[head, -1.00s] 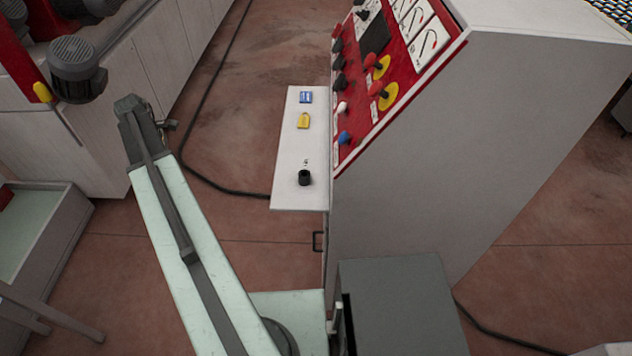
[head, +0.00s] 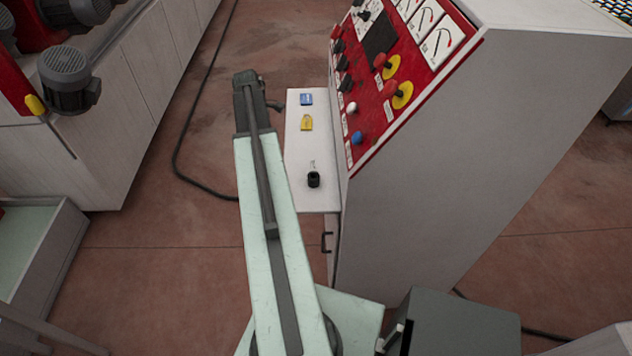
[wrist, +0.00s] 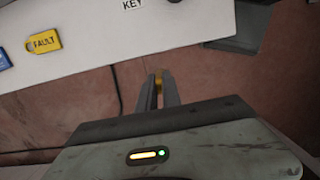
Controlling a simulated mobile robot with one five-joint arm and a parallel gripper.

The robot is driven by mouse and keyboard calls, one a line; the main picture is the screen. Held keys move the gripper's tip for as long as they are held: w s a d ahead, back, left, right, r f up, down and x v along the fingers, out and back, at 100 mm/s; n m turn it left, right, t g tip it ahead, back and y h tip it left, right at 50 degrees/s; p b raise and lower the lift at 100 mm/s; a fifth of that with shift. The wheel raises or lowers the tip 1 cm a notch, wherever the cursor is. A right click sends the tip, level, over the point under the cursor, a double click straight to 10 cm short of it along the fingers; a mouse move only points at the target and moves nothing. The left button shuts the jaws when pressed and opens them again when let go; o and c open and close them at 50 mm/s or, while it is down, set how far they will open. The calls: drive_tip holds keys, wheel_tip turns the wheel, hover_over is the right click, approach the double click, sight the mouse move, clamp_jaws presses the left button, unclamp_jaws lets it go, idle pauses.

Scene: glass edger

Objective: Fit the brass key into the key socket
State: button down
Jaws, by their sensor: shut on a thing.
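My gripper (wrist: 159,92) is shut on a small brass piece, the brass key (wrist: 159,76), which shows only as a sliver between the fingers. In the head view my gripper (head: 274,106) is a small dark shape at the left edge of the white shelf, and the key cannot be made out there. The key socket (head: 313,180) is a black round piece on the near part of the shelf.
The white shelf (head: 300,155) also bears a yellow FAULT tag (head: 306,123) and a blue tag (head: 306,99). The red control panel (head: 385,85) with knobs and buttons rises right of the shelf. A black cable (head: 180,150) lies on the floor at left.

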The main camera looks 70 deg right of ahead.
drive_tip(key=s+f+b, duration=0.1)
drive_tip(key=s, duration=0.4)
drive_tip(key=s+f+b, duration=0.2)
drive_tip(key=s, duration=0.3)
drive_tip(key=s+f+b, duration=0.2)
drive_tip(key=s, duration=0.4)
drive_tip(key=shift+a+f, duration=0.2)
drive_tip(key=shift+a, duration=0.05)
drive_tip(key=c, duration=1.5)
unclamp_jaws()
drive_tip(key=shift+r, duration=0.1)
drive_tip(key=r+p, duration=0.4)
drive_tip(key=w+r+p, duration=0.1)
drive_tip(key=r+p, duration=0.7)
drive_tip(key=shift+w+a+r, duration=0.2)
drive_tip(key=shift+w+a, duration=0.15)
drive_tip(key=shift+f, duration=0.1)
